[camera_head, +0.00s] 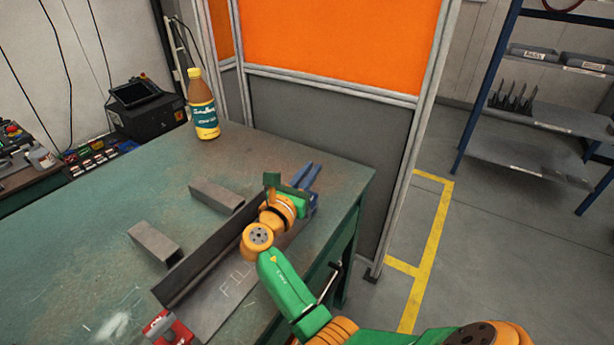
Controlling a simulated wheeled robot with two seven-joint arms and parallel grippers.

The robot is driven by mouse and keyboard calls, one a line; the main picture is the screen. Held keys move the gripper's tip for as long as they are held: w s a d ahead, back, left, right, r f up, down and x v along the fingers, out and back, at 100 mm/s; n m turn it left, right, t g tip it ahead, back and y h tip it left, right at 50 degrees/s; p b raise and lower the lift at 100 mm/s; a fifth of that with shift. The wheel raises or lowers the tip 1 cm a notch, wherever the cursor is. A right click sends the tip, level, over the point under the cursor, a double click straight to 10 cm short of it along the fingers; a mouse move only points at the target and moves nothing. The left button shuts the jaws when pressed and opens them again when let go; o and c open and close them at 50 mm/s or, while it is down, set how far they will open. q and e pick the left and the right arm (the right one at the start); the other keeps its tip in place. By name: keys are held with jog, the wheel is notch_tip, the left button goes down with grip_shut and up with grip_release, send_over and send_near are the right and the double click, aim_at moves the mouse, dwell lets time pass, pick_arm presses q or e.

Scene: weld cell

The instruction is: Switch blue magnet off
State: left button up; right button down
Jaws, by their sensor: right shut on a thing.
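The blue magnet (313,202) sits at the far right end of the long steel pieces, near the right edge of the green table. My right arm reaches in from the bottom right. Its gripper (297,188) is at the blue magnet and shut on it; the wrist and hand hide much of the magnet and the exact contact. I cannot tell the position of the magnet's switch. My left gripper is not in view.
A dark angle bar (207,258) lies along a flat plate (228,287) with chalk letters. A red magnet (167,328) is at the near end. Two short steel tubes (217,194) (155,242) and a bottle (203,108) stand on the table (130,200). An orange-grey screen (330,120) stands behind.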

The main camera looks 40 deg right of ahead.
jog(key=shift+s+f+m+g+h+b, duration=0.1)
jog(key=shift+m+g+h+b, duration=0.3)
jog(key=shift+g, duration=0.4)
jog(key=shift+s+d+m, duration=0.1)
jog(key=shift+m, duration=0.2)
jog(key=c, duration=0.9)
grip_release()
